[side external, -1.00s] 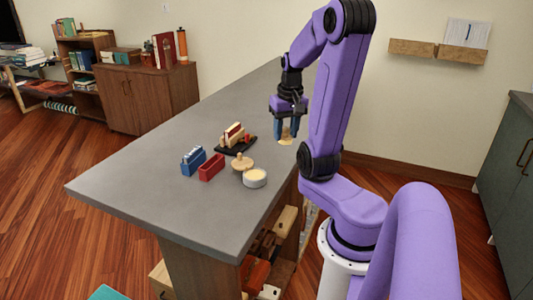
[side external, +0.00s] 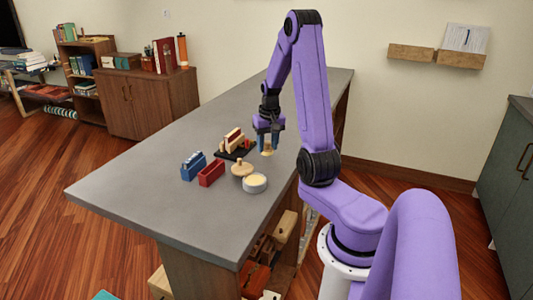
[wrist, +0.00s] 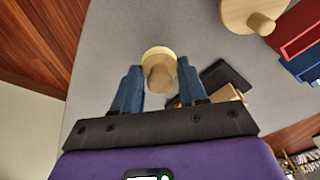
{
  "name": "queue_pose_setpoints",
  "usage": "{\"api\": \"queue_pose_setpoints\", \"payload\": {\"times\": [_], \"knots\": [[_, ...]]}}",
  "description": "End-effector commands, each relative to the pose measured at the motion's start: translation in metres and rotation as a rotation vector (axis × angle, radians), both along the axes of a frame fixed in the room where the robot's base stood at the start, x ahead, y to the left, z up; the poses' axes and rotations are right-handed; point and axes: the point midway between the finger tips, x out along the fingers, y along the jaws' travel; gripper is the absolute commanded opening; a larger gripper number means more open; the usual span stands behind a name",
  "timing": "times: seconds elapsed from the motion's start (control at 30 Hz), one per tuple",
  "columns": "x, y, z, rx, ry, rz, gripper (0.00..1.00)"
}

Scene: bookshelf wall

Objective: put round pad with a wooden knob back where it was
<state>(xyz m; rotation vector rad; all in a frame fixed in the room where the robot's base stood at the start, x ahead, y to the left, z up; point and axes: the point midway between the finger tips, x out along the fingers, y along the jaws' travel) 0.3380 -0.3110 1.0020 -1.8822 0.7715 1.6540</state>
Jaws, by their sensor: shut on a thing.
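My gripper (side external: 268,140) is shut on a round pad with a wooden knob (side external: 267,149). In the wrist view the pad (wrist: 153,53) is pale, and its knob (wrist: 159,77) sits between my blue fingers (wrist: 159,73). The pad hangs below the fingertips, near the counter's right edge; its exact height above the top is hard to tell. A second round wooden piece with a knob (side external: 242,169) sits on the counter, left of and nearer the camera than my gripper. A round tin with a cream-coloured top (side external: 255,183) stands beside it.
A dark tray (side external: 235,153) with wooden pieces lies left of my gripper. A red holder (side external: 211,173) and a blue holder (side external: 193,164) stand further left. The grey counter (side external: 150,200) is clear at its near left and far end. Shelves with items show below its right side.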

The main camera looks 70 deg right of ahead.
Motion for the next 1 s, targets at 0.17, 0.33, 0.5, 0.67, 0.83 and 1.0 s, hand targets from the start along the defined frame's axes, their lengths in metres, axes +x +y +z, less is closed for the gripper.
{"api": "queue_pose_setpoints", "payload": {"times": [0.17, 0.33, 0.5, 0.67, 0.83, 1.0], "knots": [[0.005, -0.004, -0.009, 0.001, 0.001, 0.000, 0.14], [0.006, -0.005, -0.031, 0.004, 0.003, -0.001, 0.14], [0.006, -0.006, -0.041, 0.000, 0.000, -0.001, 0.14], [0.006, -0.006, -0.040, -0.001, -0.001, -0.001, 0.14], [0.006, -0.005, -0.043, 0.001, 0.001, -0.001, 0.14], [0.006, -0.005, -0.044, 0.000, 0.000, -0.001, 0.68]]}}
